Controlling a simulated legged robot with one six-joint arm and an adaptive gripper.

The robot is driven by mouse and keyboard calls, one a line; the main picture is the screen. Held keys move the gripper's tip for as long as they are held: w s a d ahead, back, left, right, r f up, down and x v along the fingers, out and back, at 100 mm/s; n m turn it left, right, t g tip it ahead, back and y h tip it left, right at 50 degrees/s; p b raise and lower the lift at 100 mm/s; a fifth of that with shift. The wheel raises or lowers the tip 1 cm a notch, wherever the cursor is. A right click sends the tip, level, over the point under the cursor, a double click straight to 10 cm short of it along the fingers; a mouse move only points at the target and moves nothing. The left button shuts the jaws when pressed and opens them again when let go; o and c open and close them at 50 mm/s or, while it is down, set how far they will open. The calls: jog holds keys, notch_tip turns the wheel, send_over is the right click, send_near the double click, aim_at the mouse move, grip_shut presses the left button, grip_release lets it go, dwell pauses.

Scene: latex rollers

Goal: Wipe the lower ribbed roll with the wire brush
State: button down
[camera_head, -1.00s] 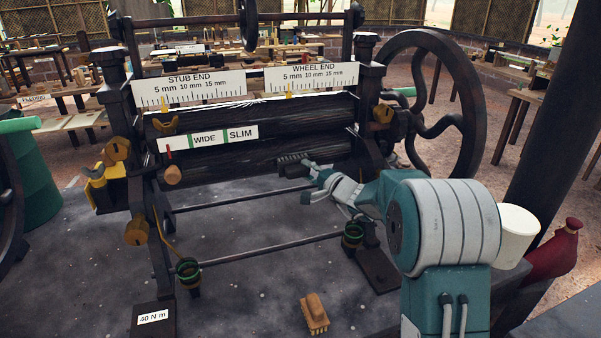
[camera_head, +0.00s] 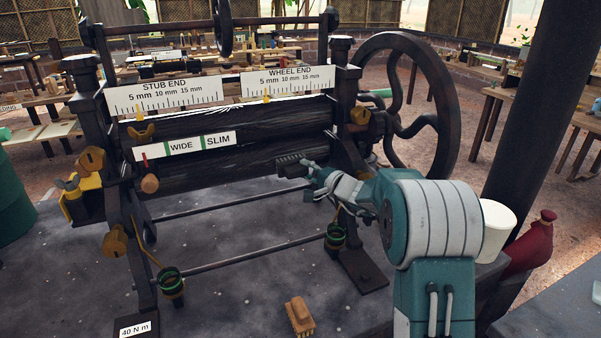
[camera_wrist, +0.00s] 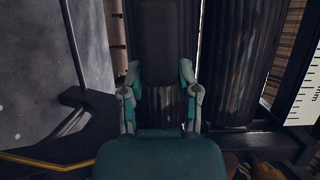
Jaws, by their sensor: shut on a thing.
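The lower ribbed roll (camera_head: 225,163) is dark and lies across the machine below the upper roll (camera_head: 240,117). My gripper (camera_head: 312,176) is shut on the wire brush (camera_head: 291,165), a dark block with a ridged top, at the lower roll's right-hand part. The brush looks to be against or very near the roll's front; contact is hard to tell. In the wrist view the brush's dark back (camera_wrist: 167,45) stands between the fingers of my gripper (camera_wrist: 160,88) and hides part of the roll behind it.
The side frame (camera_head: 345,120) and large handwheel (camera_head: 440,110) stand close right of my gripper. A WIDE/SLIM plate (camera_head: 185,146) crosses the rolls at left. A wooden brush (camera_head: 299,316) lies on the bench.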

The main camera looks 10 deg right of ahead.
jog(key=shift+w+d, duration=0.15)
jog(key=shift+d, duration=0.3)
jog(key=shift+s+d, duration=0.2)
jog(key=shift+s, duration=0.8)
jog(key=shift+s+d, duration=0.2)
jog(key=shift+s, duration=0.75)
jog(key=shift+s+d, duration=0.2)
jog(key=shift+s, duration=0.8)
jog(key=s, duration=0.3)
jog(key=shift+d, duration=0.3)
